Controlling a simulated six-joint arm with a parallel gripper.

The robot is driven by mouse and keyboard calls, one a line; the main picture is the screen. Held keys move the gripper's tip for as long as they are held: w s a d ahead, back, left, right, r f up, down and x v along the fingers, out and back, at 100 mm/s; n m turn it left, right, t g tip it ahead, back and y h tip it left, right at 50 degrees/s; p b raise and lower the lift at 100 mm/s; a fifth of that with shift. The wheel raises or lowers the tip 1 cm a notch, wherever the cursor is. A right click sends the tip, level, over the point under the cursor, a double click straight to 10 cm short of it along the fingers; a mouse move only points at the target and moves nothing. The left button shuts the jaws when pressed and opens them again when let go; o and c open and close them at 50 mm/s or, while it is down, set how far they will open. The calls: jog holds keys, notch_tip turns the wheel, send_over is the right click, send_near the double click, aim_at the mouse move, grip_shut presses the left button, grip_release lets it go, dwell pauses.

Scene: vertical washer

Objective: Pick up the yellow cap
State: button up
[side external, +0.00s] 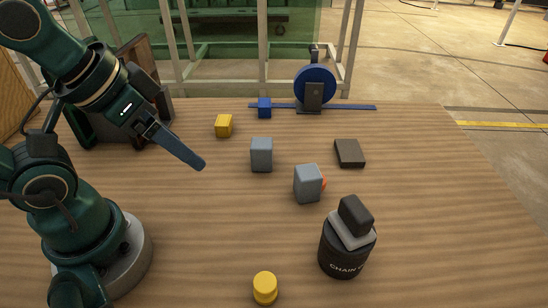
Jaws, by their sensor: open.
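The yellow cap (265,287) is a small round piece with a narrower top. It stands on the wooden table near the front edge of the side external view, left of the black container. My gripper (200,165) is up and to the left of the cap, above the table and well apart from it. It is open and nothing shows between its fingers. The fingers overlap from this side, so the gap between them is hard to see.
Two grey blocks (261,155) (308,184), a dark flat block (349,153), a yellow cube (224,126) and a blue wheel (316,86) on a blue bar stand farther back. The table (200,240) is clear left of the cap.

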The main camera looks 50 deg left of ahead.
jog(key=shift+r, duration=0.1)
notch_tip(320, 180, up, 5)
jog(key=n+g+h, duration=0.9)
jog(key=g+h, duration=0.1)
jog(key=g, duration=0.6)
send_over(264, 298)
jog(key=w+a, duration=0.2)
jog(key=w, duration=0.1)
jog(key=shift+t+y, duration=0.3)
jog(key=f, duration=1.9)
jog(key=shift+s+a+f, duration=0.1)
jog(key=shift+s+a, duration=0.1)
jog(key=shift+s, duration=0.05)
jog(key=shift+x, duration=2.55)
jog(key=shift+f, duration=0.1)
grip_shut()
